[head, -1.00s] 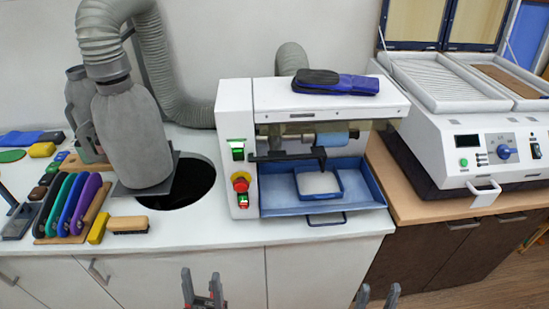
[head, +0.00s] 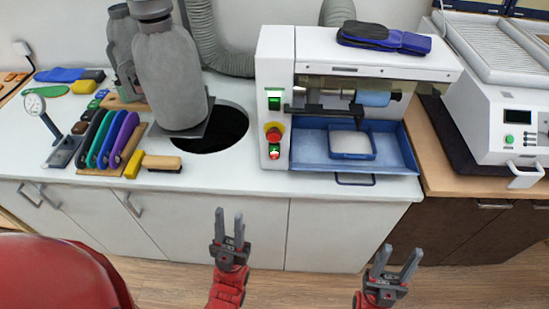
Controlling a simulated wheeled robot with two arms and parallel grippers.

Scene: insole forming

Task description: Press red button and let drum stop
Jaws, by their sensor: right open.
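The white grinding machine (head: 276,60) stands on the counter. On its left front panel are a red mushroom button (head: 273,130) on a yellow base, a green switch (head: 274,101) above it and a small red-and-green switch (head: 274,152) below it. The drum (head: 373,98) is a blue roller under the machine's hood; I cannot tell whether it turns. My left gripper (head: 229,214) is open and empty, in front of the cabinet, below and left of the button. My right gripper (head: 400,252) is open and empty, lower and further right. Neither touches anything.
A blue tray (head: 405,155) sits under the drum. Colored tools (head: 112,138) and a brush (head: 162,163) lie at left. A white forming machine (head: 490,110) stands at right. The counter's front edge is clear.

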